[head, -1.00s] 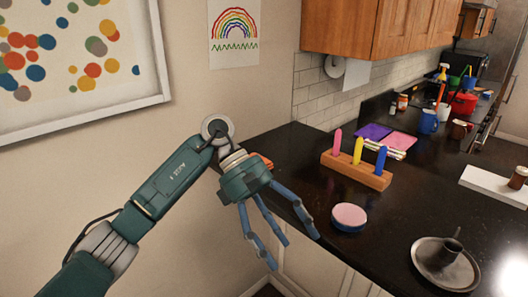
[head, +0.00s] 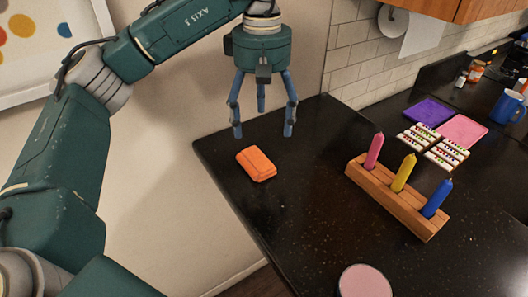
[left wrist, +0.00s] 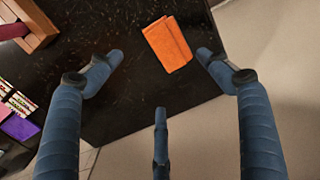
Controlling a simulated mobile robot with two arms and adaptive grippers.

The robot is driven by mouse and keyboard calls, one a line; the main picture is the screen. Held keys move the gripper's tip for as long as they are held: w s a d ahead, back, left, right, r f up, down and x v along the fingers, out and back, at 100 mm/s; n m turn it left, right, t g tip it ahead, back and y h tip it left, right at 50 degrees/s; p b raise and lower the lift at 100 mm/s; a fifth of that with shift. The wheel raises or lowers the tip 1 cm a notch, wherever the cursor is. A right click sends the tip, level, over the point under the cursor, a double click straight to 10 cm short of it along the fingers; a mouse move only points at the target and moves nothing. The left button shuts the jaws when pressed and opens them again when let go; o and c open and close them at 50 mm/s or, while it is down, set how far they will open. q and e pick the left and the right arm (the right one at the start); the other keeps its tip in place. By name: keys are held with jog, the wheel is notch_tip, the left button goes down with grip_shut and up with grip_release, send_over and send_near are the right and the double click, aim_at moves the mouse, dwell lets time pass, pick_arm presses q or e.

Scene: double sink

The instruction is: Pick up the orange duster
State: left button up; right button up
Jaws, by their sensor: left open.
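The orange duster (head: 256,164) lies folded on the black counter near its left edge. It also shows in the left wrist view (left wrist: 167,45), where it lies between two spread blue fingers, nearer the right one. My left gripper (head: 263,125) is open and empty, pointing down above the counter. In the head view its fingers are just above and behind the duster, and apart from it. My right gripper is in neither view.
A wooden block (head: 391,200) with pink, yellow and blue pegs stands to the right of the duster. A round pink-topped thing (head: 364,281) is at the front. Purple (head: 427,112) and pink (head: 462,131) squares lie behind. The counter (head: 290,215) around the duster is clear.

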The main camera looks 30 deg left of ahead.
aim_at(261, 157)
pick_arm(q)
jog(key=f, duration=0.1)
jog(key=s+f, duration=0.1)
jog(key=f, duration=0.1)
jog(key=shift+f, duration=0.3)
jog(key=shift+w+f, duration=0.2)
jog(key=f, duration=0.2)
jog(key=f+p, duration=0.1)
jog(key=f, duration=0.1)
jog(key=shift+s+f, duration=0.2)
jog(key=shift+f, duration=0.35)
jog(key=shift+c, duration=1.3)
jog(key=c, duration=0.7)
jog(key=shift+c, duration=0.3)
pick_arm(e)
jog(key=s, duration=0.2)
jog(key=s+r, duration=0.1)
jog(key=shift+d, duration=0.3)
